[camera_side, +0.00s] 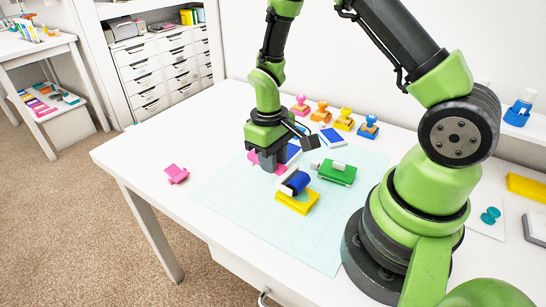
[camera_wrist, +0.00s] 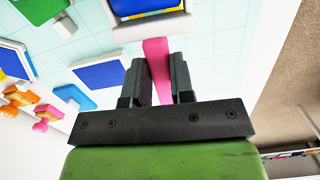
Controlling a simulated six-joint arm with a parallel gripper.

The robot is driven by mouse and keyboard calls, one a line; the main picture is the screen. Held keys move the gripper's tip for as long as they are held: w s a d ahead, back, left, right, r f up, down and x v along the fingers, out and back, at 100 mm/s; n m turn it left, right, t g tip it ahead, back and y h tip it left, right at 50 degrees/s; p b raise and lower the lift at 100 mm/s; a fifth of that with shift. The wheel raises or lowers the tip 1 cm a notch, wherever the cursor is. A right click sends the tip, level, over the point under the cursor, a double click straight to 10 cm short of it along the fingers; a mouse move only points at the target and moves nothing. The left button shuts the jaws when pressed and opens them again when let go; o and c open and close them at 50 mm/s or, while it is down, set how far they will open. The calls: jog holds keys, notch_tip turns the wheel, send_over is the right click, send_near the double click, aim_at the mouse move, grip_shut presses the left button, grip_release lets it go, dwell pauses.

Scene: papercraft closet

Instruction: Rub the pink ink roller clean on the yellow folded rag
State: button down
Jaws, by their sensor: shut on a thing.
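My gripper (camera_side: 268,166) points down over the light-blue gridded mat (camera_side: 236,196). It is shut on a pink piece, which I take for the pink ink roller (camera_wrist: 156,62); in the wrist view it runs as a strip between the fingers (camera_wrist: 160,80). The fingers hide much of it, and I cannot make out its drum. A yellow block (camera_side: 290,204) with a blue cylinder on it lies just right of and nearer than my gripper. Another flat yellow block (camera_side: 526,188) lies at the far right. I cannot tell which is the folded rag.
A green block (camera_side: 337,175) with a white roller-like part lies right of my gripper. Blue pads (camera_side: 332,137) and several coloured stamps (camera_side: 344,119) stand behind. A separate pink piece (camera_side: 176,173) lies on the left of the table. The mat's front is clear.

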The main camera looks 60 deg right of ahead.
jog(key=shift+f, duration=0.7)
dwell(0.6)
jog(key=shift+s+r, duration=0.1)
jog(key=shift+s, duration=0.4)
jog(key=shift+w, duration=1.05)
jog(key=shift+s, duration=1.05)
jog(key=shift+w, duration=1.1)
dwell(0.4)
